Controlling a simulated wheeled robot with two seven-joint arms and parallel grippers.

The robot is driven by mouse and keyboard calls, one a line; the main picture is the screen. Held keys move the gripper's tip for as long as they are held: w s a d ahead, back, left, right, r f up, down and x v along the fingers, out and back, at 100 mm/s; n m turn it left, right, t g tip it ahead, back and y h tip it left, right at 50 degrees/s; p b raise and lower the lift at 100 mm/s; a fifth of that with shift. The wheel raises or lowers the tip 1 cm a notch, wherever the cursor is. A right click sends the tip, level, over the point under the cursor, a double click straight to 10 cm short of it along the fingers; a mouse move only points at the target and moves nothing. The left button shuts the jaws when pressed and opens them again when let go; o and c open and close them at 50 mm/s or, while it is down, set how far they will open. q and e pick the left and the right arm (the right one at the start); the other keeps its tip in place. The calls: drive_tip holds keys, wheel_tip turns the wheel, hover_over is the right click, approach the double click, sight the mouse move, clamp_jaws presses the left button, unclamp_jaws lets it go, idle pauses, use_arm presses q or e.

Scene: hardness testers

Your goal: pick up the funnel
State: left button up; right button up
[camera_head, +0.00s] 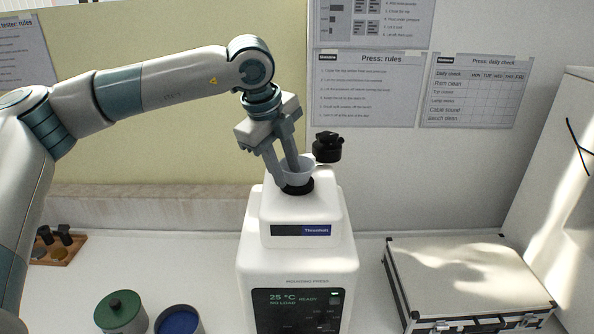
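The funnel (303,174) is a small pale grey cup shape. It sits upright in the dark ring on top of the white press (300,213). My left gripper (287,176) comes down over it from the upper left. One finger is at the funnel's left outer side, and the other reaches down at its mouth, so the left wall lies between them. A gap shows between the fingers. Contact with the wall cannot be made out. My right gripper is not in view.
A black swung-aside cap (327,147) stands just behind the funnel. A green-lidded jar (120,311) and a blue-filled dish (179,321) are at front left. A wooden tray (67,251) with dark pieces is at far left. A silver case (465,275) lies at right.

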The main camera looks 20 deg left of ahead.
use_arm(q)
clamp_jaws()
idle(0.3)
drive_tip(key=shift+r, duration=0.1)
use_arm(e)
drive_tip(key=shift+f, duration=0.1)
